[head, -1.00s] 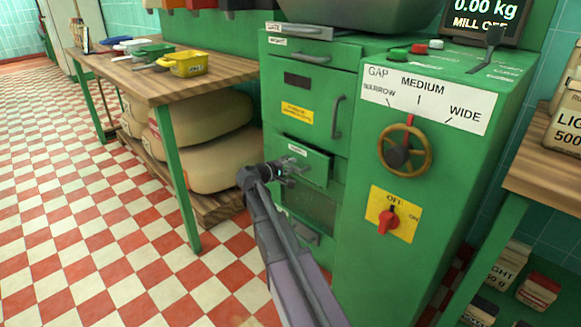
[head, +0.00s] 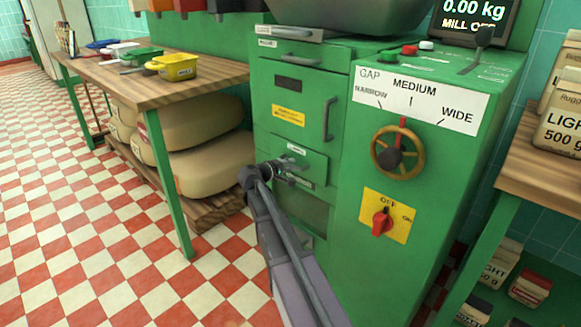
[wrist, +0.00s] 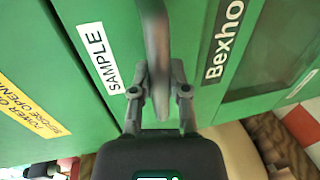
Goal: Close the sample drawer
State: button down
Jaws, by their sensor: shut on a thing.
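The sample drawer (head: 308,162) is a small green drawer in the front of the green mill, below a larger green door. In the head view its front looks flush or nearly flush with the cabinet; I cannot tell if a small gap is left. Its white "SAMPLE" label (wrist: 99,58) shows in the wrist view, beside the grey bar handle (wrist: 156,35). My gripper (wrist: 159,76) is shut on this handle, one finger on each side. In the head view my gripper (head: 286,168) covers part of the drawer front and handle.
A wooden table (head: 150,87) with a yellow tub (head: 173,66) stands to the left, large sacks (head: 205,165) under it. The handwheel (head: 401,152) and red switch (head: 382,222) are on the mill to the right. Checkered floor at left is clear.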

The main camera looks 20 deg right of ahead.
jog(key=shift+w+d, duration=0.15)
jog(key=shift+d, duration=0.25)
jog(key=c, duration=0.6)
grip_release()
jog(key=shift+a, duration=0.15)
jog(key=shift+a, duration=0.1)
